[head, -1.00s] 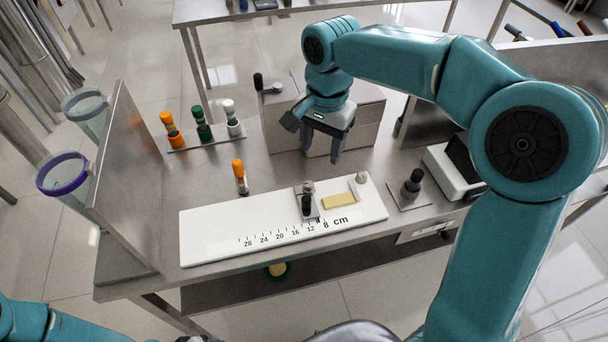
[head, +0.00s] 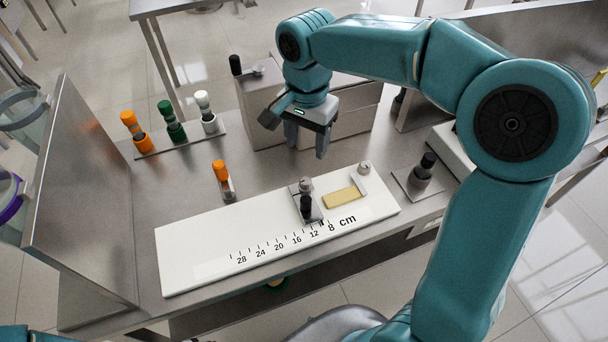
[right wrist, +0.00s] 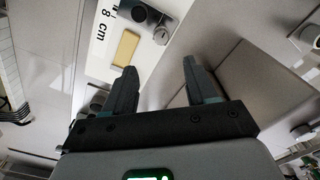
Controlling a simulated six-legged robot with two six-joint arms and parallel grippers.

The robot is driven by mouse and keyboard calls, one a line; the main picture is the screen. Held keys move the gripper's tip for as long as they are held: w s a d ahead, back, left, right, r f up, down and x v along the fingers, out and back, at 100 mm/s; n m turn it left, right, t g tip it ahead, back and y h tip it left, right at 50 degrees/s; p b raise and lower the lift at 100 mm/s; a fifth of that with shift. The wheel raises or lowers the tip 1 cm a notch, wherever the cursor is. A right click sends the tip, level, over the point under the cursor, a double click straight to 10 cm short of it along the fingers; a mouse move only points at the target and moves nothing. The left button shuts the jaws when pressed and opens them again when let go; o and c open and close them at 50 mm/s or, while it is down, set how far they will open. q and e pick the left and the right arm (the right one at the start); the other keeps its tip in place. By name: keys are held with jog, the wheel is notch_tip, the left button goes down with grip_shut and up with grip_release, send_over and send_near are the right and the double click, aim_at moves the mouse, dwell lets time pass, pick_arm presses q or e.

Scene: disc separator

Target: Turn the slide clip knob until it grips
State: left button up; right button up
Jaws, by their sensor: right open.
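The slide clip (head: 317,211) is a small grey plate on the white ruler board (head: 215,235), just left of a yellow block (head: 342,198). It carries a black upright part (head: 306,204) and a round silver knob (head: 305,185). The right wrist view shows the silver knob (right wrist: 162,36) beyond the fingertips. My right gripper (head: 307,148) points down with its fingers apart and empty. It is behind the clip in the head view, in front of the grey box, and touches neither knob nor clip. My left gripper is out of view.
A large grey box (head: 355,110) stands close behind my right gripper. An upright metal panel (head: 85,200) is at the left. Several coloured-cap vials stand in a rack (head: 176,141), and an orange-capped vial (head: 222,175) stands alone. A black-knobbed post (head: 424,170) is at the right.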

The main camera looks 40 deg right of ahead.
aim_at(306, 179)
jog(key=f, duration=1.2)
jog(key=shift+w+d+f, duration=0.25)
jog(key=shift+w+f, duration=0.1)
jog(key=shift+s+a+r, duration=0.1)
jog(key=shift+s+a, duration=0.05)
jog(key=shift+s, duration=0.1)
jog(key=shift+w, duration=0.2)
jog(key=c, duration=0.9)
grip_shut()
